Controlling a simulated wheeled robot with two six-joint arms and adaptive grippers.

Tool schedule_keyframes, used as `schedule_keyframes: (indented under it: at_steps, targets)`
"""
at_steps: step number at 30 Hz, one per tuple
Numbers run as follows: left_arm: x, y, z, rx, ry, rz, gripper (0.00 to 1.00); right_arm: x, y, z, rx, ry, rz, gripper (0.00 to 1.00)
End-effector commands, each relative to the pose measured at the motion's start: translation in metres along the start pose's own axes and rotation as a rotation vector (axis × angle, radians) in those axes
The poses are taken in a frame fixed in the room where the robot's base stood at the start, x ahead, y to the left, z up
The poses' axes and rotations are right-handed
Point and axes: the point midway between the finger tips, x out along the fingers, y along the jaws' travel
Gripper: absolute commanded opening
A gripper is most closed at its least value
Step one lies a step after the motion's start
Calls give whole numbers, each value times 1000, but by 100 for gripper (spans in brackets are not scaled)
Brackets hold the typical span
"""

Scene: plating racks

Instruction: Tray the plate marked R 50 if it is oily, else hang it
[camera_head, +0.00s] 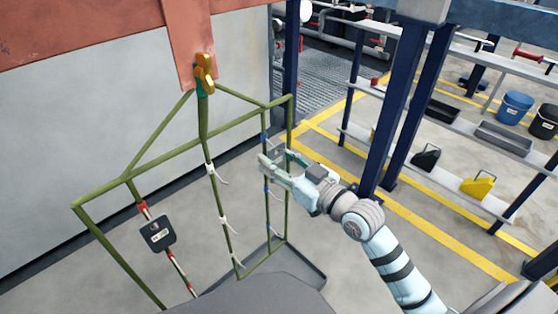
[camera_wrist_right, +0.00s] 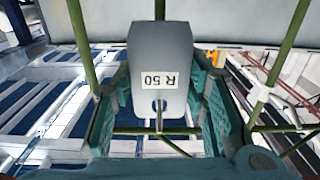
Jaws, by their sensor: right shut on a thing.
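The plate marked R 50 (camera_wrist_right: 160,62) is a smooth grey plate with a white label and a round hole. It sits between the two fingers of my right gripper (camera_wrist_right: 160,108), which is shut on it. In the head view the right gripper (camera_head: 273,163) is at the right side of the green rack (camera_head: 180,147), near its right upright. A thin metal hook (camera_wrist_right: 159,122) shows at the plate's hole; I cannot tell if it passes through. No clear oil shows on the visible face. My left gripper is not in view.
A dark labelled plate (camera_head: 158,233) hangs on the rack's left bar. White hooks (camera_head: 218,174) stick out from the middle bar. A dark tray (camera_head: 308,268) lies below the rack. Blue posts and shelves (camera_head: 450,190) with bins stand at the right.

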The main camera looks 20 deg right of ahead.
Motion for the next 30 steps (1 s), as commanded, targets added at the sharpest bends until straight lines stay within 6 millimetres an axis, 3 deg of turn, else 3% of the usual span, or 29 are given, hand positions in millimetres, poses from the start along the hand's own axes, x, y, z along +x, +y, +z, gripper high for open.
schedule_keyframes:
  at_steps: [9,10,14,24,30]
  targets:
    - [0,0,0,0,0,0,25,0,0,-1,-1,0,0,7]
    - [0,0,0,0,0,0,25,0,0,-1,-1,0,0,45]
    - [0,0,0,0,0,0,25,0,0,0,-1,0,0,64]
    - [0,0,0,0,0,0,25,-4,1,0,-4,-3,2,64]
    - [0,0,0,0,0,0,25,-45,1,2,-10,-9,1,64]
